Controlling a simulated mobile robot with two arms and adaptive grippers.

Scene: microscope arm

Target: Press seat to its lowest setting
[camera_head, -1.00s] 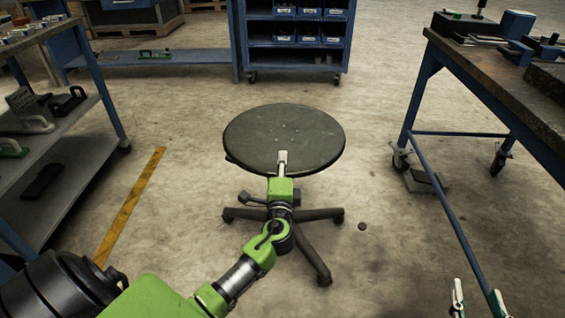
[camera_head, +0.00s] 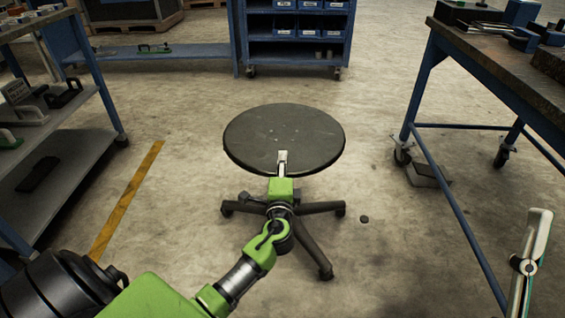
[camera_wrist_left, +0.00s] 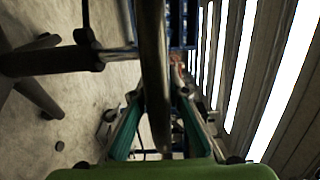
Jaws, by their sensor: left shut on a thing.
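The stool's round dark seat (camera_head: 284,135) is in the middle of the head view, above a star-shaped base (camera_head: 312,245). A small lever (camera_head: 246,198) shows under the seat's left side. My left gripper (camera_head: 282,162) is shut on the seat's near edge, with one finger lying on top. In the left wrist view the seat (camera_wrist_left: 154,70) is edge-on between the two fingers, with the base legs (camera_wrist_left: 35,60) at left. The lower finger is hidden in the head view. My right gripper (camera_head: 527,265) is at the lower right, away from the stool; its opening is unclear.
A workbench (camera_head: 480,60) with blue legs stands at right, and a shelf cart (camera_head: 75,165) at left. A blue cabinet (camera_head: 298,50) stands behind. A yellow floor line (camera_head: 125,205) runs left of the stool. Floor around the stool is mostly clear.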

